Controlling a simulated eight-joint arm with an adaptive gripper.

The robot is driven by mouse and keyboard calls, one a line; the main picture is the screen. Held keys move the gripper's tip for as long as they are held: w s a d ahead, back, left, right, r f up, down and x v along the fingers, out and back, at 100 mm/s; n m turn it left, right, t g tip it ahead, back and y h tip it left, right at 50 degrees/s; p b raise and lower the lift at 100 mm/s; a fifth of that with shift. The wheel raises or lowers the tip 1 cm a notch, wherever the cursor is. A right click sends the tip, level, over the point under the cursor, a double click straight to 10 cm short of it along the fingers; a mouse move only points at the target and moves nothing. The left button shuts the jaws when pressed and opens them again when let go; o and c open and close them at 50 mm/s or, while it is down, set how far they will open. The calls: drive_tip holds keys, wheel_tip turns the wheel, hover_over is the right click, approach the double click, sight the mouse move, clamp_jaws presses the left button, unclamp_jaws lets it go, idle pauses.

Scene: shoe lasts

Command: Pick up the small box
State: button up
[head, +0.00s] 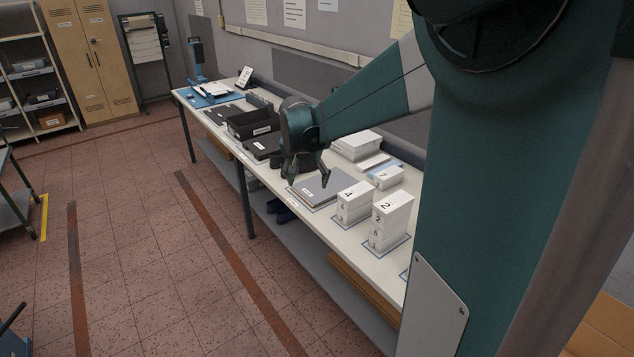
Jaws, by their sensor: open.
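Several small white boxes stand on the right part of the long white table (330,222). One low white box (387,178) stands alone on a blue-edged mat. In front of it is a white stack marked 4 (353,203), and nearer still a taller stack marked 2 (391,222). Which one is the small box I cannot tell for sure. My gripper (308,178) is open and points down above the table, to the left of these boxes. Nothing shows between its fingers.
A larger white box (357,144) stands at the back. A black open bin (252,122) and dark flat boxes lie to the left. The wall runs close behind the table.

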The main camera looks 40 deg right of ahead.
drive_tip(key=w+d+f+m+g+p, duration=0.1)
drive_tip(key=w+d+f+m, duration=0.15)
drive_tip(key=d, duration=0.35)
drive_tip(key=w+d+f+m, duration=0.1)
drive_tip(key=w+d+f, duration=0.15)
drive_tip(key=d, duration=0.35)
drive_tip(key=m+g+p, duration=0.2)
drive_tip(key=m, duration=0.1)
hover_over(355, 191)
drive_tip(key=a, duration=0.3)
drive_tip(key=shift+h, duration=0.4)
wheel_tip(355, 191, down, 10)
drive_tip(key=shift+w+d+f, duration=0.1)
drive_tip(key=shift+f, duration=0.05)
drive_tip(key=shift+d+f+m, duration=0.25)
drive_tip(key=shift+d+f, duration=0.1)
drive_tip(key=shift+d, duration=0.05)
drive_tip(key=shift+x, duration=1.3)
drive_tip(key=shift+f, duration=0.1)
drive_tip(key=shift+x, duration=2.5)
drive_tip(key=shift+d, duration=0.1)
drive_tip(key=shift+c, duration=0.3)
